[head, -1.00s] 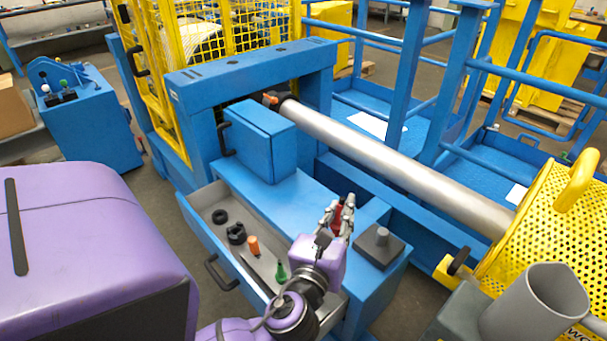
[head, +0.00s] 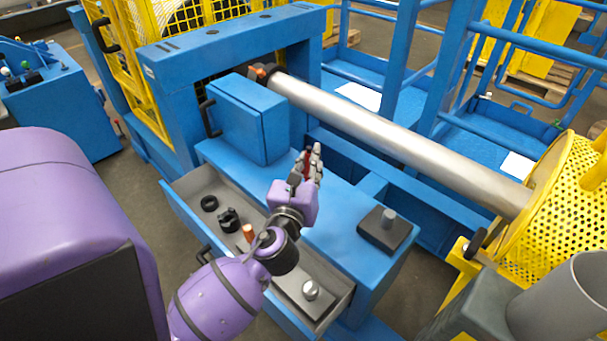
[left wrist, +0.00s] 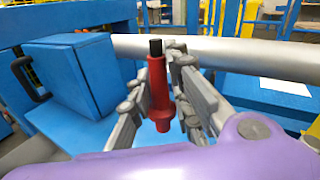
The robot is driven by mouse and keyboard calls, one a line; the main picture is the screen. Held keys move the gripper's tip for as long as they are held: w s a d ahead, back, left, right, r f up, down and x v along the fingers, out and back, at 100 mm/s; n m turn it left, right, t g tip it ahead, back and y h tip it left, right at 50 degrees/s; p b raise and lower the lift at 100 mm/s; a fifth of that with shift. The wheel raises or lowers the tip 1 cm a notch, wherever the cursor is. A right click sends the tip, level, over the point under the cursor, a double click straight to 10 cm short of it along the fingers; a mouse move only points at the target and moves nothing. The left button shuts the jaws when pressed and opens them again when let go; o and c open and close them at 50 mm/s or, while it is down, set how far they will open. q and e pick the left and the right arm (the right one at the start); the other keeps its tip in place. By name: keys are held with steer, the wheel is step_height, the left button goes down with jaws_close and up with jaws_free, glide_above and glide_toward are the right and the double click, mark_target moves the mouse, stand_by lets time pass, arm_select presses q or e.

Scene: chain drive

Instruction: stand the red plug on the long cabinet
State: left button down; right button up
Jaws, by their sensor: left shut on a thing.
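The red plug (left wrist: 159,92) has a black tip and a wider collar low on its body. It is upright between the fingers of my left gripper (left wrist: 172,98), which is shut on it. In the head view my left gripper (head: 308,164) is over the far part of the blue top of the long cabinet (head: 335,215), right of a blue box. The plug is mostly hidden there by the fingers. I cannot tell how far its lower end is above the top. My right gripper is not in view.
The blue box (head: 248,118) stands on the cabinet's far left. A dark plate with a grey knob (head: 384,232) is at the right end. The open drawer (head: 183,197) holds black parts, an orange plug (head: 249,233) and a silver knob (head: 311,290). A steel shaft (head: 400,140) runs behind.

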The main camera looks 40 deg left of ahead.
arm_select(q)
steer(key=w+a+f+b, duration=0.1)
steer(key=a+f, duration=0.1)
steer(key=f, duration=0.1)
steer(key=w+a+f+b, duration=0.2)
steer(key=f, duration=0.2)
steer(key=w+a+f+b, duration=0.1)
steer(key=f, duration=0.2)
steer(key=shift+w+a+f+b, duration=0.2)
steer(key=shift+w+a+b, duration=0.1)
steer(key=shift+w+a, duration=0.1)
steer(key=shift+r, duration=0.15)
steer(key=c, duration=1.6)
jaws_free()
